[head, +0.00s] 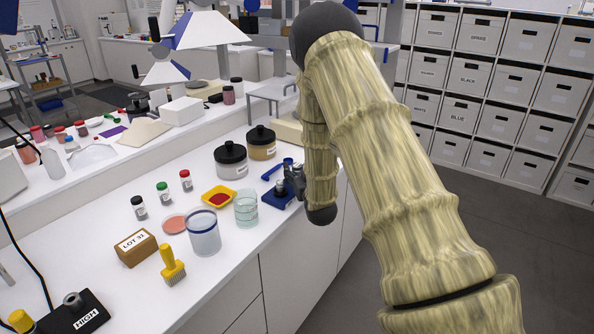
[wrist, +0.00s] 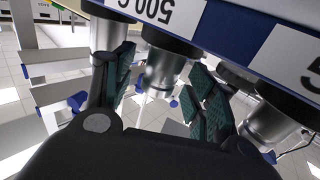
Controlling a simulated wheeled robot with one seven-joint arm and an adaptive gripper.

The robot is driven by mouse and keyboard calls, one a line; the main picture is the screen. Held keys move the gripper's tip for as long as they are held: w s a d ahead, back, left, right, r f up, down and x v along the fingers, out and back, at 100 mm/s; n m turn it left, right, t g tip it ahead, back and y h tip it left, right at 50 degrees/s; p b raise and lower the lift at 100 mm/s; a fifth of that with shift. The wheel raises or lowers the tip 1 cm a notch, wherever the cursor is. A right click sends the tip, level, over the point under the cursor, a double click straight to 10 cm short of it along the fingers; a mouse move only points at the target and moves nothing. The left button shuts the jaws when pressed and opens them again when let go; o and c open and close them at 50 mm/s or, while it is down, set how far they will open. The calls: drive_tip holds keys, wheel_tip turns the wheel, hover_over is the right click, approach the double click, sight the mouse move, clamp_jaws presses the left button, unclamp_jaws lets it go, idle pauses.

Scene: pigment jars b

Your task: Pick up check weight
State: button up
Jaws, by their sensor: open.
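Metal check weights stand in a blue rack (head: 277,200) at the right edge of the white counter in the head view. A silver check weight (head: 280,185) shows there. In the wrist view, the rack front (wrist: 237,35) runs across the top, with a white label (wrist: 150,10) reading 500 G, upside down. One silver weight (wrist: 162,76) lies between the two green-padded fingers of my gripper (wrist: 160,100). My gripper is open around it, and I cannot tell if a pad touches it. In the head view, my gripper (head: 298,183) is mostly hidden by my arm.
Other metal weights (wrist: 110,37) (wrist: 277,122) flank the middle one closely. Left of the rack stand a glass beaker (head: 246,208), a yellow dish (head: 219,197) of red pigment and a clear jar (head: 204,235). Lidded jars (head: 231,162) stand behind. Open floor lies right of the counter.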

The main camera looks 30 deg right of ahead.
drive_tip(key=shift+w+d+f, duration=0.1)
drive_tip(key=shift+w+d, duration=0.1)
drive_tip(key=shift+w, duration=0.4)
drive_tip(key=shift+s, duration=0.1)
clamp_jaws()
drive_tip(key=shift+r, duration=0.2)
